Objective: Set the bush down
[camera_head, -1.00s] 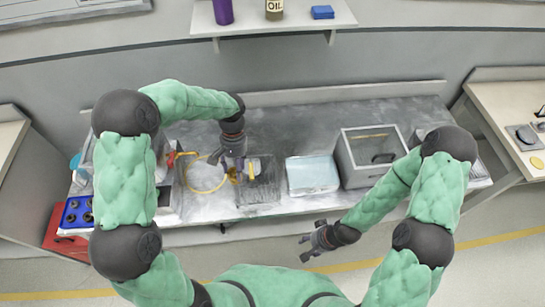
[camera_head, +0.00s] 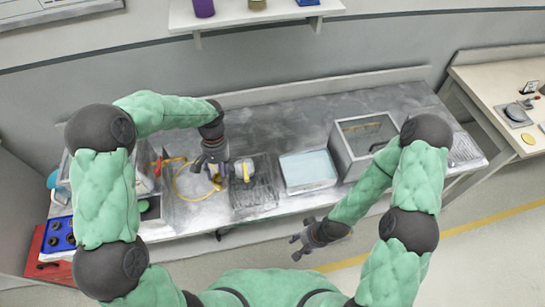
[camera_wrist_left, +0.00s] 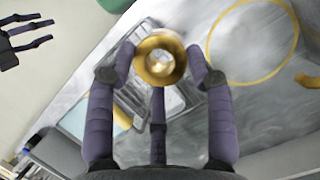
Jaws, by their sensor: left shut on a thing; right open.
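The bush (camera_wrist_left: 144,58) is a brass ring with a bright hole, seen end-on in the left wrist view. My left gripper (camera_wrist_left: 160,75) is shut on it, fingers around its sides. In the head view my left gripper (camera_head: 213,168) points down above the bench, just left of the dark wire rack (camera_head: 262,195). A little brass colour of the bush shows under the fingers there. Whether the bush touches anything below is hidden. My right gripper (camera_head: 306,241) is open and empty in front of the bench edge.
A yellow hoop (camera_head: 178,188) lies on the bench left of the rack. A yellow-and-white piece (camera_head: 246,171) is at the rack. A pale blue tray (camera_head: 308,170) and grey open box (camera_head: 347,160) stand to the right. A blue holed tray (camera_head: 60,235) is far left.

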